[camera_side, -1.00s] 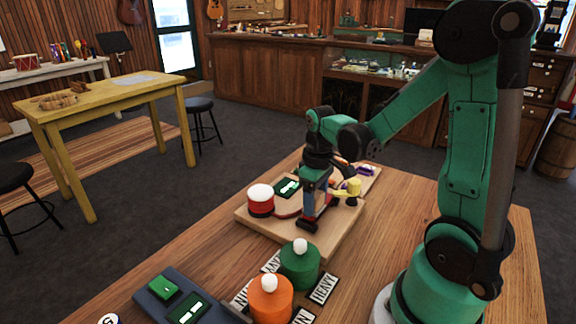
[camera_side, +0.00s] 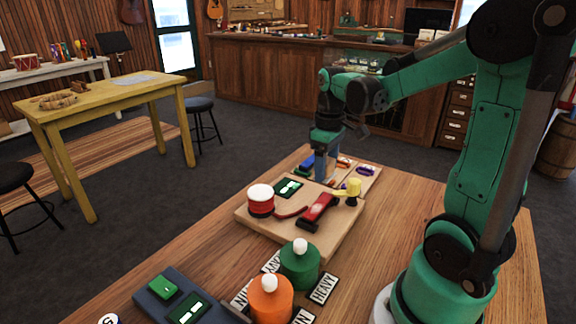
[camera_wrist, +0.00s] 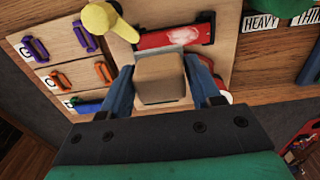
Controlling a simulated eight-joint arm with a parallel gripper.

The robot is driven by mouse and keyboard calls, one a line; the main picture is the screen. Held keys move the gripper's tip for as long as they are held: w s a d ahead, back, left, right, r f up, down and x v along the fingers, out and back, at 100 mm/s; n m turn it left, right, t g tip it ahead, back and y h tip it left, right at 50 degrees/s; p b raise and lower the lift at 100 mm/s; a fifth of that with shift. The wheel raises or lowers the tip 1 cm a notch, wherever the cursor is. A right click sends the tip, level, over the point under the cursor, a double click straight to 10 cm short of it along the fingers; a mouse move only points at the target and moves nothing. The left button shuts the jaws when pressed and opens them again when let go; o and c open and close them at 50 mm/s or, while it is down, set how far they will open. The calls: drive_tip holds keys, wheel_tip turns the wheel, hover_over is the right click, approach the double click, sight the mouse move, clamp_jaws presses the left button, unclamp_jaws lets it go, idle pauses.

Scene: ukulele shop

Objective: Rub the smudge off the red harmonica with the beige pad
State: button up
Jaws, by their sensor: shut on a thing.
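The red harmonica (camera_side: 317,212) lies on the wooden board (camera_side: 330,240) in the side view. In the wrist view the harmonica (camera_wrist: 150,40) shows a pale, pinkish smudge (camera_wrist: 183,36) on its red face. My gripper (camera_wrist: 163,82) is shut on the beige pad (camera_wrist: 160,70), a small block between its blue fingers. The pad is in front of the harmonica in the wrist view and covers part of its lower edge. In the side view my gripper (camera_side: 327,160) is beyond the harmonica, apart from it; the pad cannot be made out there.
A yellow knobbed object (camera_side: 348,190) stands right beside the harmonica. A red drum-like thing (camera_side: 261,203) and a green display (camera_side: 288,186) are to its left. Coloured clips (camera_wrist: 60,82) lie on a sectioned panel. Orange (camera_side: 271,300) and green weights (camera_side: 299,264) stand in front.

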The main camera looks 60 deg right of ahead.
drive_tip(key=shift+r, duration=0.95)
